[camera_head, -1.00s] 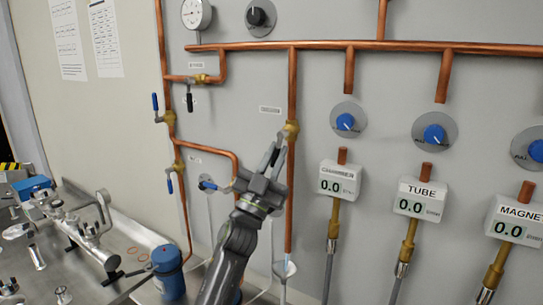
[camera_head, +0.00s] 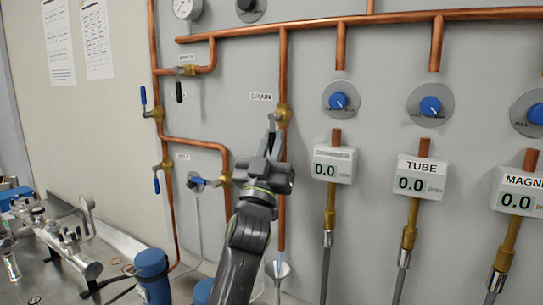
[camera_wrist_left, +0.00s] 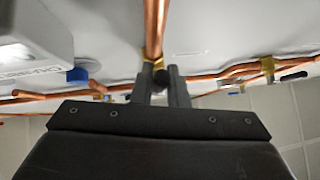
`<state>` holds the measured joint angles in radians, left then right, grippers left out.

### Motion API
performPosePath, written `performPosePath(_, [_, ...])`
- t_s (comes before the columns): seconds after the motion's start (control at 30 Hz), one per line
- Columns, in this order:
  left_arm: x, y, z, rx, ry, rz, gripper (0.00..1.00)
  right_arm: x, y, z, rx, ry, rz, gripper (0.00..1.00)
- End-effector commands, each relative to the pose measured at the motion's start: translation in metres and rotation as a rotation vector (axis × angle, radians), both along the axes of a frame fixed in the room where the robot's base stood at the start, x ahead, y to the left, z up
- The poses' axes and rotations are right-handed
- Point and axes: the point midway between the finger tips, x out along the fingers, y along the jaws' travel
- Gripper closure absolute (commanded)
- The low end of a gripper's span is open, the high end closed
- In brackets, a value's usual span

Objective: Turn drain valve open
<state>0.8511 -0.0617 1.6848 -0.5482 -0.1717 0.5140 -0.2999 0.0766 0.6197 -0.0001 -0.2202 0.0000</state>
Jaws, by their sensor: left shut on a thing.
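The drain valve (camera_head: 283,115) is a brass fitting on a vertical copper pipe, just right of the DRAIN label (camera_head: 261,97). My left gripper (camera_head: 272,138) points up along the wall just below this fitting, in front of the pipe. In the wrist view the brass valve body (camera_wrist_left: 153,54) sits just beyond the fingertips. A dark valve handle (camera_wrist_left: 162,77) shows between the two fingers, and the gripper is shut on it. In the head view the fingers and palm hide most of the handle. My right gripper is in neither view.
A lever valve with a blue handle (camera_head: 199,181) juts out left of my left gripper. A blue canister (camera_head: 154,275) stands below left.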

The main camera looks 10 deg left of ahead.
Motion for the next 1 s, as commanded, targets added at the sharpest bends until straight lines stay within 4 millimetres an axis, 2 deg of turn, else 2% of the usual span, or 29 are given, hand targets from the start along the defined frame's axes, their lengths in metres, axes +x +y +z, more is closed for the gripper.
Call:
performPosePath(0.17, [-0.0023,-0.0014,0.0033,-0.011,-0.003,-0.004,1.00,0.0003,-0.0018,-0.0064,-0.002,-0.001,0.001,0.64])
performPosePath(0.57, [-0.0022,-0.0016,0.0037,-0.012,-0.001,-0.005,1.00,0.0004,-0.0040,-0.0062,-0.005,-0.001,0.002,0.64])
performPosePath(0.6, [-0.0022,-0.0016,0.0036,-0.012,-0.001,-0.005,0.85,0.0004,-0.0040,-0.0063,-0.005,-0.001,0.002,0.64])
performPosePath(0.77, [-0.0017,-0.0014,0.0025,-0.011,0.001,-0.003,0.65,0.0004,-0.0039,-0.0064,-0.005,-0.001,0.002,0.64])
performPosePath(1.0, [-0.0013,-0.0012,0.0009,-0.010,0.003,-0.002,0.65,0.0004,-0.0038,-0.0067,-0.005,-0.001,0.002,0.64])
